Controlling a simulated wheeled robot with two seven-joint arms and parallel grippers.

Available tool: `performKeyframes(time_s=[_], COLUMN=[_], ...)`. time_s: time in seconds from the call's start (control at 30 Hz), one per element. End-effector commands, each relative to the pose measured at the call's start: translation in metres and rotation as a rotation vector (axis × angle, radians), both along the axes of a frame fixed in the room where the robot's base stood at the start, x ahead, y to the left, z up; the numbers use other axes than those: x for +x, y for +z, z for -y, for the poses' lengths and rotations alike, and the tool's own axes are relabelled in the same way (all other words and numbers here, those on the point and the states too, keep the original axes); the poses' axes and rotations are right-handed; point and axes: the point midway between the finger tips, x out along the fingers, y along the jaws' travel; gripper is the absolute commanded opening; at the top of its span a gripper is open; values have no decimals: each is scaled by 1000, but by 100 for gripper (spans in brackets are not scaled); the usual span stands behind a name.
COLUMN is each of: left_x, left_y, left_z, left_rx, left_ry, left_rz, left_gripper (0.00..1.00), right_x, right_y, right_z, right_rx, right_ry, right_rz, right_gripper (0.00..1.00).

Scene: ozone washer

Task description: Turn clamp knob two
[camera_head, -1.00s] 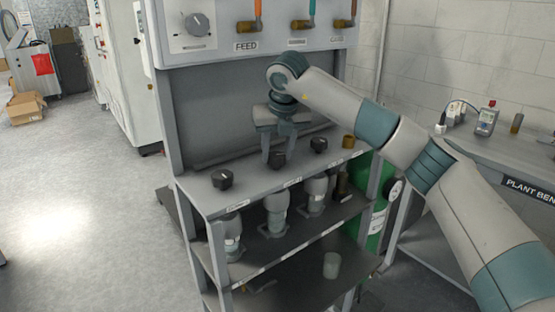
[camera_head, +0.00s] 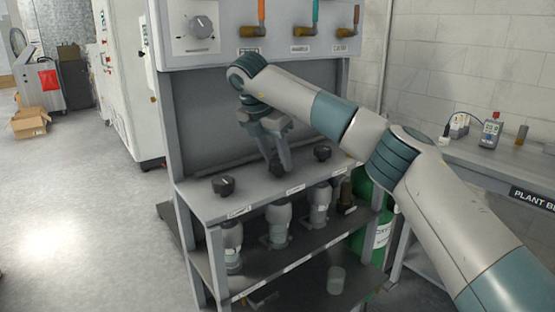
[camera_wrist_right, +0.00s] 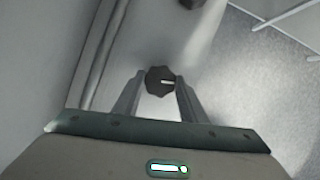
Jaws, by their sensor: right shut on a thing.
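Three black clamp knobs stand in a row on the grey shelf top (camera_head: 240,206) in the head view: a left knob (camera_head: 223,186), the middle one, clamp knob two (camera_head: 277,170), and a right knob (camera_head: 322,153). My right gripper (camera_head: 277,165) reaches down at a tilt to clamp knob two and partly hides it. In the right wrist view, the dark faceted knob (camera_wrist_right: 160,80) with a pale mark sits between the tips of my right gripper (camera_wrist_right: 159,84), which is shut on it. Another knob (camera_wrist_right: 191,2) shows at the top edge. My left gripper is out of view.
A panel with a dial (camera_head: 201,27) and several coloured-handled valves (camera_head: 249,30) rises behind the shelf top. Grey clamp bodies (camera_head: 279,222) stand on the shelf below. A plant bench (camera_head: 470,160) with small devices is at the right. Open floor lies left.

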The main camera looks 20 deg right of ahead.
Motion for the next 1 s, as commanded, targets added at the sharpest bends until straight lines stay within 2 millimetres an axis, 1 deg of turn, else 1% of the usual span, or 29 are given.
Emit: performKeyframes(time_s=[0.1,0.27,0.4,0.9,0.93,1.0], left_x=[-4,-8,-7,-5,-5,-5], left_y=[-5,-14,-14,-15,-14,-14], left_z=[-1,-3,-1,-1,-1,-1], left_rx=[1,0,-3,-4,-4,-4], left_ry=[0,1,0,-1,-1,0], left_rz=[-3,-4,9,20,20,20], left_gripper=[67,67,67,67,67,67], right_x=[1,2,2,2,2,2], right_y=[3,2,1,1,1,1], right_z=[-1,-1,-1,-1,-1,-1], right_rx=[0,0,1,1,1,1], right_ry=[-87,-176,-223,-249,-249,-248], right_rz=[2,1,1,2,2,2], right_gripper=[16,16,16,16,43,57])
